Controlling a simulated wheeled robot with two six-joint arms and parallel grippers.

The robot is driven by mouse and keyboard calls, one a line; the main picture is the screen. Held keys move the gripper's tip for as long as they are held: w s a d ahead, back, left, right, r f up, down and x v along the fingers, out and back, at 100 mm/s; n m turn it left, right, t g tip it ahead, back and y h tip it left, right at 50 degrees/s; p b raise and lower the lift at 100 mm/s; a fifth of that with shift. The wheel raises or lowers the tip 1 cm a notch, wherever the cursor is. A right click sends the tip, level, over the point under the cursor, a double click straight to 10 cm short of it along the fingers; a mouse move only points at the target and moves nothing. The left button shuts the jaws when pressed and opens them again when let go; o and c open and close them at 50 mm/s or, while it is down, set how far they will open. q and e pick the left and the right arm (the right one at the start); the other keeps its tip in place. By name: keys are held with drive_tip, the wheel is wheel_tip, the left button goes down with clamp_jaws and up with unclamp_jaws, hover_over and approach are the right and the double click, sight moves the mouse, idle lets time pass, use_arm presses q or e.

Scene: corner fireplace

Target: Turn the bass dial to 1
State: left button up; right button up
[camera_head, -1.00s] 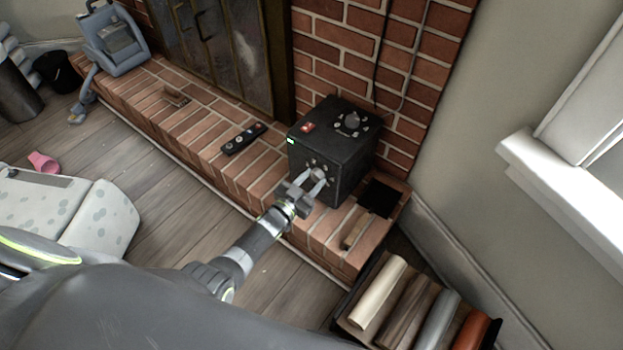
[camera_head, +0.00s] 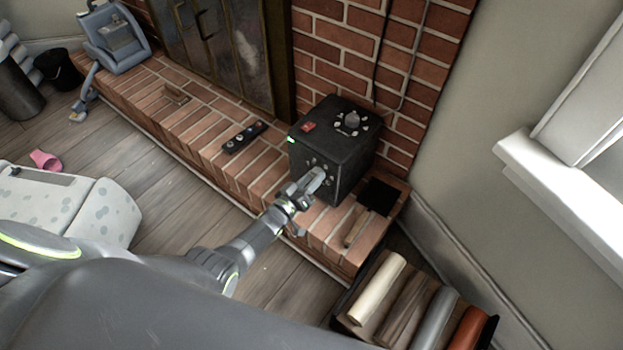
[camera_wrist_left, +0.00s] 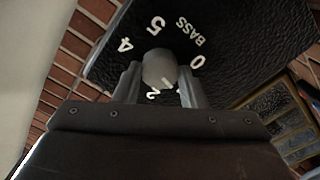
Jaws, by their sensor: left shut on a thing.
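The black speaker box (camera_head: 338,150) stands on the brick hearth, with a bass dial on the side facing me. In the left wrist view the grey round bass dial (camera_wrist_left: 158,68) sits amid white marks: 4, 5, BASS and 0 show, with 1 and 2 partly hidden low by the gripper. My left gripper (camera_head: 318,176) is at the box face, its fingers shut on the dial from both sides, as the left wrist view also shows (camera_wrist_left: 158,86). I cannot tell which number the dial points at. My right gripper is not in view.
Another dial (camera_head: 351,119) and a red switch (camera_head: 308,126) are on top of the box. A black remote (camera_head: 244,138) lies left of it on the hearth (camera_head: 200,130). A black-bladed tool (camera_head: 380,196) lies to the right. A crate of rolls (camera_head: 345,327) stands in front right.

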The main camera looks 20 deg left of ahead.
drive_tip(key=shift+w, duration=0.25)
use_arm(q)
drive_tip(key=o, duration=1)
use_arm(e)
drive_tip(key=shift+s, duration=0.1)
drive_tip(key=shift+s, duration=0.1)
use_arm(q)
drive_tip(key=shift+s+a+p, duration=0.2)
drive_tip(key=shift+s+p, duration=0.1)
drive_tip(key=shift+s, duration=0.15)
drive_tip(key=p+v, duration=0.4)
drive_tip(key=v, duration=1.2)
drive_tip(key=shift+s, duration=0.25)
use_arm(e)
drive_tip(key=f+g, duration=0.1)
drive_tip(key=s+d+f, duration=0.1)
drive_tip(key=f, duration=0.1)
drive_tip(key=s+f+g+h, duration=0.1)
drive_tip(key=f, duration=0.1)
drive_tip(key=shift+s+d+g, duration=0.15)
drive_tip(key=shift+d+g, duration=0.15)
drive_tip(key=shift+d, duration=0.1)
